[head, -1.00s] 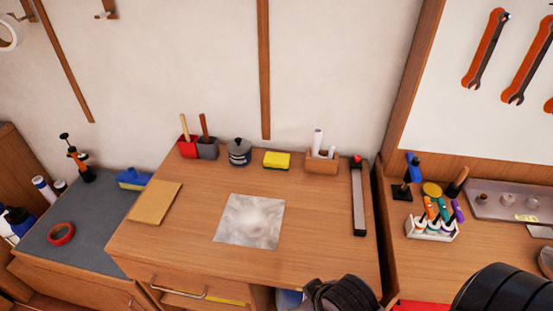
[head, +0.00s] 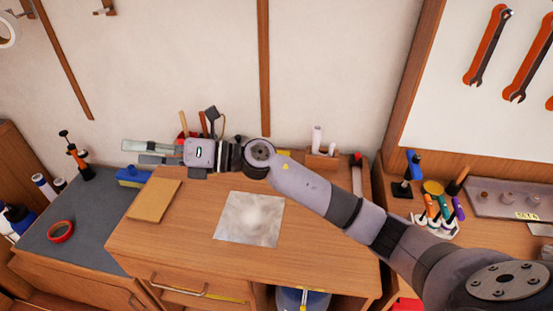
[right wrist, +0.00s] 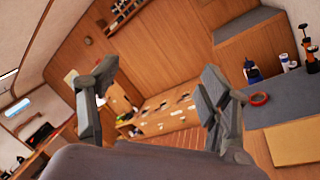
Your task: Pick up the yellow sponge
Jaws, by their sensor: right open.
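My left gripper is not in view.
A tan board (head: 155,200) and a pale square sheet (head: 250,218) lie on the desk. The desk's front is clear.

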